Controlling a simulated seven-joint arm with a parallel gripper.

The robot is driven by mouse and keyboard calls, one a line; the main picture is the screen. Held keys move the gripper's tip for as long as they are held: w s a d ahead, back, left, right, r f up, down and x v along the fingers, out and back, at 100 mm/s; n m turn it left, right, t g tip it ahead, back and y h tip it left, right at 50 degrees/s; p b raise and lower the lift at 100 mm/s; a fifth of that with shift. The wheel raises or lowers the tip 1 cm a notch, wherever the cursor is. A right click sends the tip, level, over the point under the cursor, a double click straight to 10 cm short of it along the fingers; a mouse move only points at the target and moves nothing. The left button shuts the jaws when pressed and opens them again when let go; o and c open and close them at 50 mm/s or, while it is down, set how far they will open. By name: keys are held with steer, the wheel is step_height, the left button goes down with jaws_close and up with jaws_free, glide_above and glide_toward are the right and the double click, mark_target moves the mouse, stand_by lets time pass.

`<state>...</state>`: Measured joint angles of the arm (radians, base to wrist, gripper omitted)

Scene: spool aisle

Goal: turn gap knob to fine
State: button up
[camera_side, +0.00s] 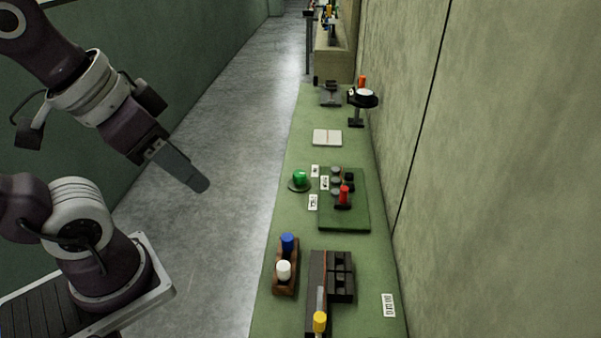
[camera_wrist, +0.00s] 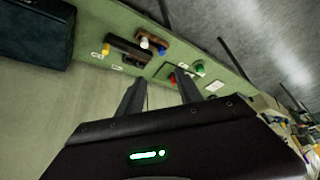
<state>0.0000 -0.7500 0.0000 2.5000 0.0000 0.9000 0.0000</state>
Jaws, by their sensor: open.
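No knob is readable as the gap knob; the label text is too small. A green panel (camera_side: 345,220) on the bench carries a red-topped knob or lever (camera_side: 344,196) and several small grey and black parts. The red part also shows in the wrist view (camera_wrist: 172,77). A dark slotted block (camera_side: 318,275) nearer the front has a yellow knob (camera_side: 319,321), also in the wrist view (camera_wrist: 105,49). My gripper (camera_side: 198,184) hangs over the floor left of the bench, apart from everything. In the wrist view its two fingers (camera_wrist: 160,92) are apart with nothing between them.
A green dome button (camera_side: 299,179) and small white labels (camera_side: 312,202) sit left of the panel. A wooden rack (camera_side: 277,277) holds blue and white pegs. Behind are a white pad (camera_side: 327,138) and a black stand (camera_side: 356,117). A wall (camera_side: 480,150) borders the bench's right side.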

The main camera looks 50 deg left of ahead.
steer(key=shift+o, duration=1.3)
steer(key=w+a+r+n+g, duration=0.1)
steer(key=w+a+r, duration=0.1)
steer(key=w, duration=0.7)
steer(key=shift+w+r+n, duration=0.3)
steer(key=n+g, duration=0.4)
steer(key=n, duration=0.1)
glide_above(299, 173)
steer(key=d, duration=0.1)
step_height(299, 173, down, 20)
steer(key=f, duration=0.1)
steer(key=shift+g, duration=0.3)
steer(key=f, duration=0.6)
steer(key=a+f, duration=0.1)
steer(key=f, duration=0.2)
steer(key=shift+f, duration=0.45)
jaws_close()
